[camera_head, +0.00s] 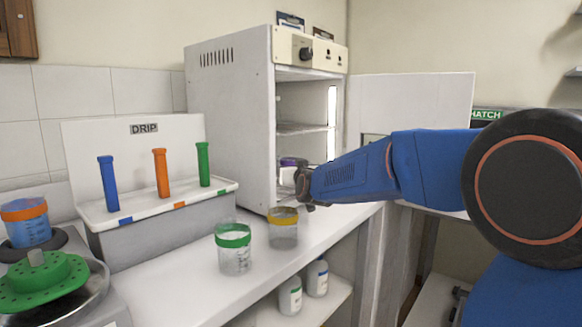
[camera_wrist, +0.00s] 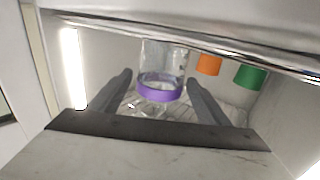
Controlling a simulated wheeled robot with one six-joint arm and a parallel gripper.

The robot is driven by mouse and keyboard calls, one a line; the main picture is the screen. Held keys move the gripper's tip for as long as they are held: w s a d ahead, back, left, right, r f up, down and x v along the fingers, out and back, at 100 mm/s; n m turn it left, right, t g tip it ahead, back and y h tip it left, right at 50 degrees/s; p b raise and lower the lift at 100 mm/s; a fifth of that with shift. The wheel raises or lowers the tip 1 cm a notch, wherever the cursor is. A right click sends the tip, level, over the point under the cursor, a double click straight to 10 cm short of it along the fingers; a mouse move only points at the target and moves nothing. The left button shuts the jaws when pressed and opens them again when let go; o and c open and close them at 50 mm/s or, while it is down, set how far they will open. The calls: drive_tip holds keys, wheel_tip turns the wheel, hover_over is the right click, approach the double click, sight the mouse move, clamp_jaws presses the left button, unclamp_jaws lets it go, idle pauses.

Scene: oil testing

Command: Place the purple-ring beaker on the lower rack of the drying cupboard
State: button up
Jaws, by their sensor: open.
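The purple-ring beaker (camera_head: 289,161) is inside the drying cupboard (camera_head: 231,115), in its lower part, partly hidden by my gripper and the cupboard's edge in the head view. In the wrist view the clear beaker with its purple ring (camera_wrist: 158,88) stands between and just past the fingertips, over the wire lower rack (camera_wrist: 222,108). My gripper (camera_wrist: 159,82) is open, with a finger on each side of the ring and gaps showing. In the head view my gripper (camera_head: 302,188) reaches into the cupboard opening. An upper rack (camera_head: 303,128) is empty.
A green-ring beaker (camera_head: 233,250) and a yellow-ring beaker (camera_head: 283,228) stand on the counter before the cupboard. The DRIP rack (camera_head: 160,198) is left. The open door (camera_head: 415,103) is right. Orange (camera_wrist: 209,65) and green (camera_wrist: 250,77) patches show in the wrist view.

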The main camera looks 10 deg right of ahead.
drive_tip(key=s, duration=1.1)
